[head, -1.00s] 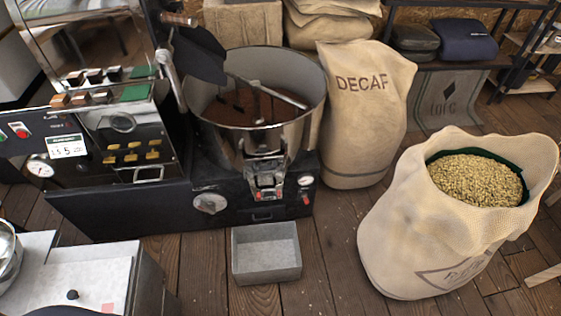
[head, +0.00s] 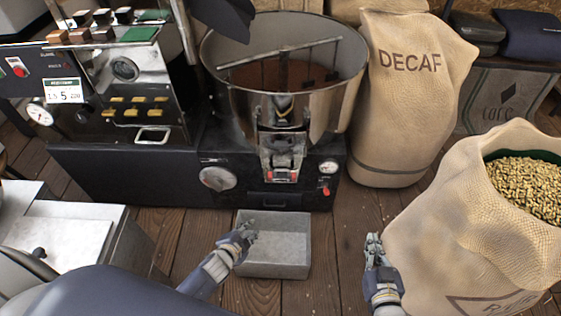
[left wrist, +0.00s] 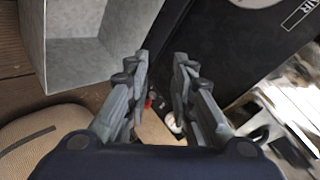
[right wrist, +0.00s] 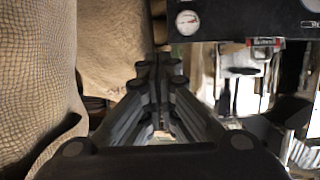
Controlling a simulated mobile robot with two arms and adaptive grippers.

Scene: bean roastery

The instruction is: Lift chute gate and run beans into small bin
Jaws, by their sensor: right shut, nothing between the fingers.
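The chute gate (head: 282,150) is a metal piece with red parts, low on the front of the round steel cooling drum (head: 225,105). It looks lowered, though its exact position is hard to tell. The small grey bin (head: 290,262) stands on the floor below it; its visible inside is empty. My left gripper (head: 246,232) overlaps the bin's left edge in the head view; its fingers are apart and empty in the left wrist view (left wrist: 162,65), with the bin beside them. My right gripper (head: 373,240) is shut and empty, right of the bin.
A black machine base (head: 120,180) carries the drum. An open sack of pale beans (head: 450,220) stands close to my right gripper, with the DECAF sack (head: 410,110) behind. A grey cabinet (head: 80,235) is at left. Wooden floor lies clear around the bin.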

